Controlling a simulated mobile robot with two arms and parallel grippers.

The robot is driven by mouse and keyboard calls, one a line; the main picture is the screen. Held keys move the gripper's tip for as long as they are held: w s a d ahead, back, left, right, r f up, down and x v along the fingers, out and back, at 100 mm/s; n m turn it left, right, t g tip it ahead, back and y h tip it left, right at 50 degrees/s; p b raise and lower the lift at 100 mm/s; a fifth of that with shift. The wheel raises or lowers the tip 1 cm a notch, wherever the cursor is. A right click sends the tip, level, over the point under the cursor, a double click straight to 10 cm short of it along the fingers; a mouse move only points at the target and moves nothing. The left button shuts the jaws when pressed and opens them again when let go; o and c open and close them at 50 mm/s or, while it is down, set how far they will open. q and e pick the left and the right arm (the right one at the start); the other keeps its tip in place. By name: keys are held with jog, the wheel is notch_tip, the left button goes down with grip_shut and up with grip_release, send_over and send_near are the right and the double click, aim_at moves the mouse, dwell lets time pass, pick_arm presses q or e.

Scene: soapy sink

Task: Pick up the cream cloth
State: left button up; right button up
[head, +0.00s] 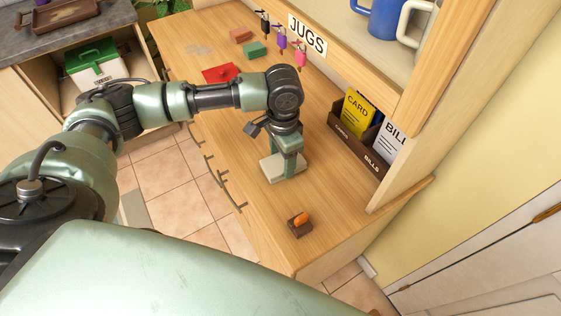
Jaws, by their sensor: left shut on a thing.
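The cream cloth (268,170) is a small folded pad at the middle of the wooden counter. My left gripper (284,168) points down over it and is shut on it, with fingers on either side. The fingers and wrist hide part of the cloth. I cannot tell whether the cloth rests on the wood or is slightly above it. My right gripper is not in view.
A brown block with an orange thing (301,220) stands nearer on the wooden counter (310,190). A brown box (352,138) of cards is to the right. A red cloth (220,73), a green block (253,49) and hanging keys (282,40) are farther back.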

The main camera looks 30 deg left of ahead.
aim_at(282, 161)
pick_arm(q)
jog(key=shift+r, duration=0.75)
notch_tip(282, 161, up, 5)
jog(key=shift+f+b, duration=0.1)
jog(key=shift+b, duration=0.25)
notch_tip(282, 161, up, 14)
jog(key=shift+b, duration=0.3)
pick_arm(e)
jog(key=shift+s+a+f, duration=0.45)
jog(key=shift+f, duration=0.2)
pick_arm(q)
jog(key=shift+f, duration=0.15)
jog(key=o, duration=0.4)
jog(key=shift+c, duration=1.2)
jog(key=shift+s, duration=0.15)
